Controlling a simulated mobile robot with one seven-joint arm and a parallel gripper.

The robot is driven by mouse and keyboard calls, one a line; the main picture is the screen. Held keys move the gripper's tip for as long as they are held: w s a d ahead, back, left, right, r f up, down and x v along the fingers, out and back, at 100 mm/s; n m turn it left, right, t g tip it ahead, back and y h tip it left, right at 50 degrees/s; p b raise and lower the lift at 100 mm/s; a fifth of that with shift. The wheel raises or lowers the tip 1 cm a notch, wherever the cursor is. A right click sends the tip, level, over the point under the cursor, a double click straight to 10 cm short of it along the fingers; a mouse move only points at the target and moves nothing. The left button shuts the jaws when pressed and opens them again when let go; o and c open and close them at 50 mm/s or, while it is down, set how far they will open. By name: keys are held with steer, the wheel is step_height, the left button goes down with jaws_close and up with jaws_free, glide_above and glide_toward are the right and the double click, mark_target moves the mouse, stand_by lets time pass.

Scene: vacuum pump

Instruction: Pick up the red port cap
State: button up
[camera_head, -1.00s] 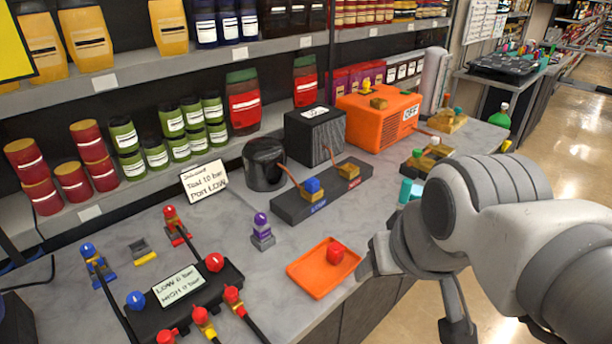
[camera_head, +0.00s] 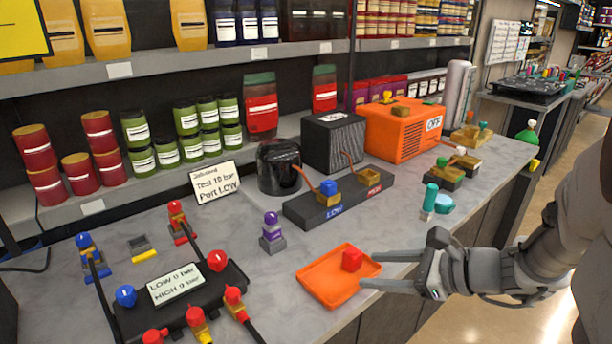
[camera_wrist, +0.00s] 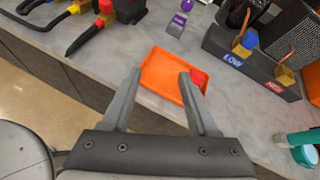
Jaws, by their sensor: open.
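The red port cap (camera_head: 352,259) is a small red block lying in the orange tray (camera_head: 325,291), near its right side. The tray sits at the front edge of the grey counter. My gripper (camera_head: 366,269) is open, with its two fingers reaching left toward the tray's right edge, close to the cap. In the wrist view, my gripper (camera_wrist: 160,74) spans part of the orange tray (camera_wrist: 160,60). The red port cap (camera_wrist: 198,77) shows there just outside the right fingertip and is partly covered by it. It is not between the fingers.
A black block with LOW and HIGH ports (camera_head: 338,200) stands behind the tray. A purple-topped part (camera_head: 272,232) stands behind it to the left. A black manifold (camera_head: 180,300) with red and blue knobs is at front left. A teal part (camera_head: 430,198) stands to the right.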

steer(key=w+d+f+m+t+h+b, duration=0.1)
steer(key=w+d+f+m+t, duration=0.25)
steer(key=d+m, duration=0.2)
steer(key=b, duration=0.3)
glide_toward(344, 251)
steer(key=shift+g+h, duration=0.25)
steer(key=shift+h, duration=0.05)
steer(key=w+f, duration=0.1)
steer(key=w+a+f, duration=0.1)
steer(key=w, duration=0.1)
steer(key=w+f, duration=0.1)
steer(key=w, duration=0.1)
steer(key=shift+w+a+f, duration=0.1)
steer(key=shift+a+f, duration=0.05)
steer(key=shift+a, duration=0.2)
steer(key=shift+b+x, duration=0.75)
steer(key=shift+x, duration=2.2)
steer(key=shift+a+r, duration=0.15)
steer(key=shift+r, duration=0.1)
steer(key=shift+c, duration=0.3)
jaws_close()
